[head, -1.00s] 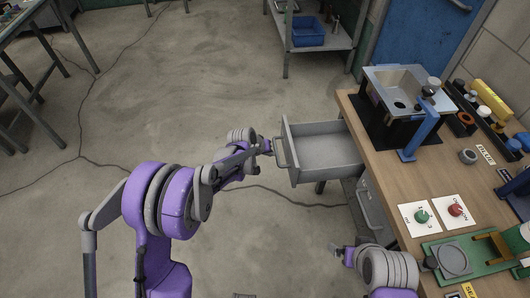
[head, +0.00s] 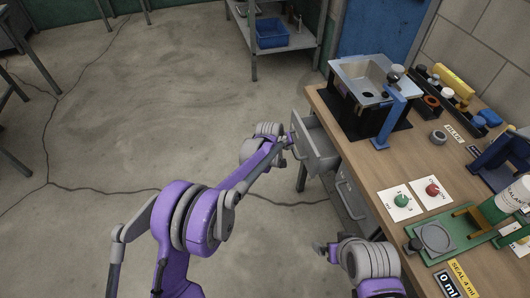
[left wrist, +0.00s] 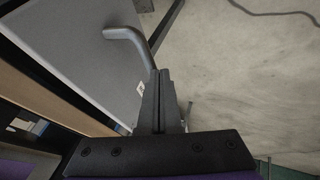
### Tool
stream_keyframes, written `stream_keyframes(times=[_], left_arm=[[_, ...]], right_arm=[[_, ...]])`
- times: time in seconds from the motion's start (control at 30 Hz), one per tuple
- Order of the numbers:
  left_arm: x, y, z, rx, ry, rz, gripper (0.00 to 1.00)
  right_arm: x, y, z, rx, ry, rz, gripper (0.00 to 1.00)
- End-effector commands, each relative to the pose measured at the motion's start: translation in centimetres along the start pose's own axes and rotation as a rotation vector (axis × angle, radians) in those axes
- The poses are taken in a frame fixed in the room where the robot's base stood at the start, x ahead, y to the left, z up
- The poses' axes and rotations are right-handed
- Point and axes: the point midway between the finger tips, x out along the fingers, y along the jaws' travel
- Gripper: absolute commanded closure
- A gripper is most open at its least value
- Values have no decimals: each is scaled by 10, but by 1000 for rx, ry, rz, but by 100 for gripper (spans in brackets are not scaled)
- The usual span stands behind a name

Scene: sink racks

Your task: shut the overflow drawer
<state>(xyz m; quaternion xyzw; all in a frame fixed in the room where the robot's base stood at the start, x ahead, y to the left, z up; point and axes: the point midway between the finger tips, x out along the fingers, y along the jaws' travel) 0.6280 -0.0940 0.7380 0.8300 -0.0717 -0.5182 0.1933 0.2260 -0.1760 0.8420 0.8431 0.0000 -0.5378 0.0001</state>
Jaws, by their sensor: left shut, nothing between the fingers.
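The grey drawer (head: 320,145) sticks partway out of the left side of the wooden workbench, with part of its inside showing. Its handle (head: 295,146) faces left, towards my left arm. My left gripper (head: 287,141) is at the drawer's front beside the handle. In the left wrist view the gripper's fingers (left wrist: 160,98) are shut together with nothing between them, close to the bent handle (left wrist: 128,36) and the grey drawer front (left wrist: 75,50). Whether they touch it I cannot tell. My right gripper (head: 322,249) is low beside the bench; its fingers are too small to read.
A second drawer (head: 351,195) sits under the bench, flush or nearly so. The benchtop (head: 365,170) holds a sink unit (head: 370,85), a green button (head: 401,200) and a red button (head: 432,189). The concrete floor left of the bench is open.

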Motion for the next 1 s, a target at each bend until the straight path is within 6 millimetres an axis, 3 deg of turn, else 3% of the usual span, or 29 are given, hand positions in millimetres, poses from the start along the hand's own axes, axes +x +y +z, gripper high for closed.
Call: stream_keyframes(times=[0.03,0.2,0.4,1.0], left_arm=[[8,15,2,4,-3,2,100],[24,51,2,2,-2,1,100],[36,76,1,1,-1,0,100],[41,87,1,-1,0,3,100]], right_arm=[[1,0,1,0,0,0,0],[2,0,1,0,-1,0,0],[1,0,1,0,0,0,0],[1,0,1,0,0,0,0]])
